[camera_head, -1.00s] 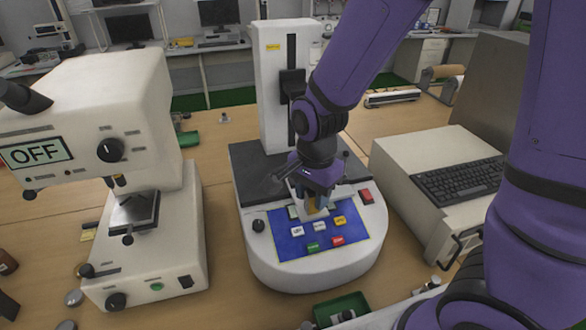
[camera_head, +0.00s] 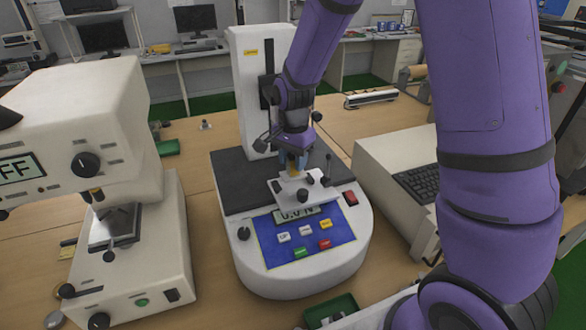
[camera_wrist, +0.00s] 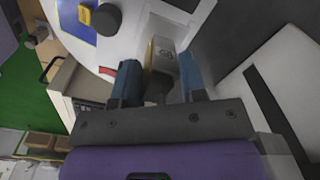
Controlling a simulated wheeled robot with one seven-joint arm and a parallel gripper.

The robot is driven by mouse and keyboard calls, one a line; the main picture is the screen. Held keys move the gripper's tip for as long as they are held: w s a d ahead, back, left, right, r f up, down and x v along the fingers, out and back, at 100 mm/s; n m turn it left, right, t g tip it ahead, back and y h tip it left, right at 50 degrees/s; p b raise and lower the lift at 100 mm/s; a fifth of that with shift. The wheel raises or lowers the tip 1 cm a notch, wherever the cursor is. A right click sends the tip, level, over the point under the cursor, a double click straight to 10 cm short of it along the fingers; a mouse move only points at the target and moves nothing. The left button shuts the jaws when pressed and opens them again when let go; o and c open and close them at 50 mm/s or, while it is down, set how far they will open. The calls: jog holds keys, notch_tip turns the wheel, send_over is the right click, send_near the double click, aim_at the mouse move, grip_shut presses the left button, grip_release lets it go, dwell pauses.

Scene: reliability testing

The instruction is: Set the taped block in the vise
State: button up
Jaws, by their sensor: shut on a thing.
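My gripper (camera_head: 293,163) is over the vise on the white test machine, its blue fingers pointing down. In the wrist view my gripper (camera_wrist: 162,82) is shut on the taped block (camera_wrist: 162,62), a small grey piece with a tan side. In the head view only a sliver of the block (camera_head: 293,173) shows under the fingers. The white vise (camera_head: 299,188) with black knobs is right below it. Whether the block touches the vise or sits between its jaws, I cannot tell.
The machine's column (camera_head: 262,75) rises behind my gripper. Its blue panel (camera_head: 305,240) with coloured buttons is in front. A microscope-like tester (camera_head: 95,170) stands at left and a beige unit with a keyboard (camera_head: 420,180) at right. A green tray (camera_head: 330,308) lies in front.

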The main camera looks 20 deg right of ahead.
aim_at(293, 168)
jog(key=shift+w+d, duration=0.15)
jog(key=shift+w, duration=0.25)
jog(key=shift+s+f, duration=0.1)
jog(key=shift+f, duration=1.7)
jog(key=shift+f, duration=0.1)
jog(key=o, duration=1.1)
notch_tip(293, 168, up, 12)
jog(key=shift+s+r, duration=0.1)
jog(key=shift+r, duration=0.1)
jog(key=s+d+r+n+t, duration=0.1)
jog(key=s+d+r+n, duration=0.1)
jog(key=s+r, duration=0.3)
jog(key=s+d+r+n+t, duration=0.2)
jog(key=s+r+n, duration=0.3)
jog(key=s, duration=0.8)
jog(key=s+d+r+n+t, duration=0.2)
jog(key=s+r+n, duration=0.2)
jog(key=s, duration=0.5)
jog(key=shift+d+r, duration=0.2)
jog(key=shift+r, duration=0.3)
jog(key=shift+d+r, duration=0.2)
jog(key=shift+r, duration=0.25)
